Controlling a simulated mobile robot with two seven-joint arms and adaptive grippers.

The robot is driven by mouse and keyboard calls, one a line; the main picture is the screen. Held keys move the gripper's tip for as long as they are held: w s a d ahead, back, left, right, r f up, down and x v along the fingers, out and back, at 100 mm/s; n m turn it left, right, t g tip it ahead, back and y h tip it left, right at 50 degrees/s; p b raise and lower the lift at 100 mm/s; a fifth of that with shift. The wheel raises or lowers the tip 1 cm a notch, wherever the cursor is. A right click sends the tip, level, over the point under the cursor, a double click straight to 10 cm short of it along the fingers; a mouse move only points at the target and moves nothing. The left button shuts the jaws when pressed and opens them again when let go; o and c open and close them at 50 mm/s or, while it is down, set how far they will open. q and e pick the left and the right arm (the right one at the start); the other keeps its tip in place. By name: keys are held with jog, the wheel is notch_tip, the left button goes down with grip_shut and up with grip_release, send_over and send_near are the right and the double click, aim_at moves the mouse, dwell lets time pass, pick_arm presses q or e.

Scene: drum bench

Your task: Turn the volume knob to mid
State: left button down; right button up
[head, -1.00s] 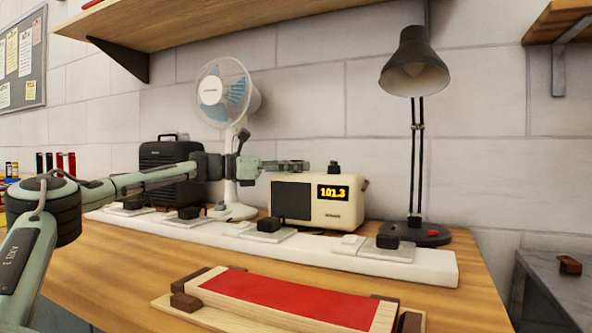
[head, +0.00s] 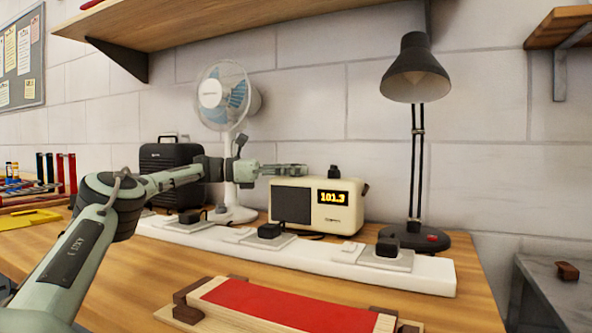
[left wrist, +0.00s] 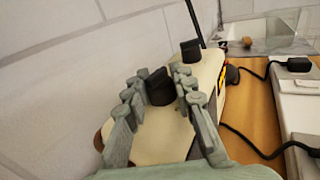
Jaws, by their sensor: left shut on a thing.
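In the left wrist view, the gripper (left wrist: 158,82) is shut on a dark round knob (left wrist: 160,90) on the radio's top (left wrist: 165,138). The fingers hide this knob in the head view. A second dark knob (head: 333,171) stands free farther right on the top; it also shows in the left wrist view (left wrist: 190,50). I see no label telling which is volume. My right gripper is not in view.
A white power strip (head: 325,260) with black plugs runs in front of the radio. A fan (head: 226,95) and black case (head: 172,160) stand left, a desk lamp (head: 415,75) right. A red-topped block (head: 285,305) lies in front.

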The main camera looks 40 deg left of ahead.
pick_arm(q)
jog(key=shift+d, duration=0.1)
jog(key=c, duration=1.2)
grip_release()
jog(key=shift+r, duration=0.1)
jog(key=shift+v, duration=6)
